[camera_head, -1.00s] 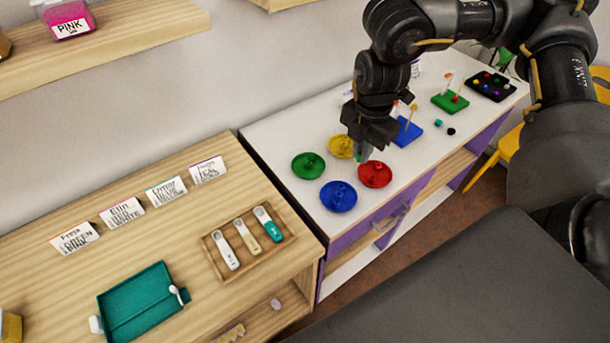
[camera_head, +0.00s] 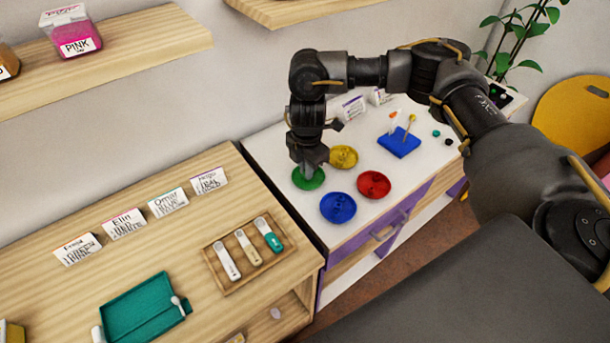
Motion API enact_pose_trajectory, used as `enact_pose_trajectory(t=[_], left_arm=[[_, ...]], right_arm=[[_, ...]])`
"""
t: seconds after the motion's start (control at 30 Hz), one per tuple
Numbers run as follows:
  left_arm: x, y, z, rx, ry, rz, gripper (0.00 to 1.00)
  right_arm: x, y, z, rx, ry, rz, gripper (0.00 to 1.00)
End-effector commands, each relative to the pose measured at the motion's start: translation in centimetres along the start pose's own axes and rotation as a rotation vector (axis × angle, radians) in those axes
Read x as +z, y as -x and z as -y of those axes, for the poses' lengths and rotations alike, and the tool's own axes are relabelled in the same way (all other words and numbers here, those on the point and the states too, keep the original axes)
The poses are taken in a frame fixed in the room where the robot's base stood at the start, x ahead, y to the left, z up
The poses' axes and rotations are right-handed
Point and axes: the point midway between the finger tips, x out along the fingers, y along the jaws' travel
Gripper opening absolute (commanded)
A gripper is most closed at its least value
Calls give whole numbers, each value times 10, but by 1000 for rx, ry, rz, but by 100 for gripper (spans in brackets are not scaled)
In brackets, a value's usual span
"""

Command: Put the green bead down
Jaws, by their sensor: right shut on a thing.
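My right gripper (camera_head: 308,168) points down over the green dish (camera_head: 311,184) on the white tabletop, its fingertips at or just above the dish. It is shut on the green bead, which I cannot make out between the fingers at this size. The gripper hides the back part of the green dish. My left gripper is not in view.
A yellow dish (camera_head: 343,156), a red dish (camera_head: 374,184) and a blue dish (camera_head: 338,208) stand close by. A blue peg board (camera_head: 399,142) is behind them. A wooden tray (camera_head: 226,277) with scoops and a teal tray (camera_head: 140,308) lie on the nearer wooden top.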

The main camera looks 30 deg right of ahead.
Motion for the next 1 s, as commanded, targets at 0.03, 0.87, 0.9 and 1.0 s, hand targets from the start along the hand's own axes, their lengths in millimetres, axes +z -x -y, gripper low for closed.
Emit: enact_pose_trajectory(t=[0.03,0.87,0.9,1.0], left_arm=[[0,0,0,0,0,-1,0],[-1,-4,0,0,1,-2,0],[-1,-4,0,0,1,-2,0],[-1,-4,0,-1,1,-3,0]], right_arm=[[0,-1,0,0,0,0,0],[-2,-44,-4,0,-2,0,0],[-2,-42,-4,0,-2,0,15],[-2,-42,-4,0,-1,0,29]])
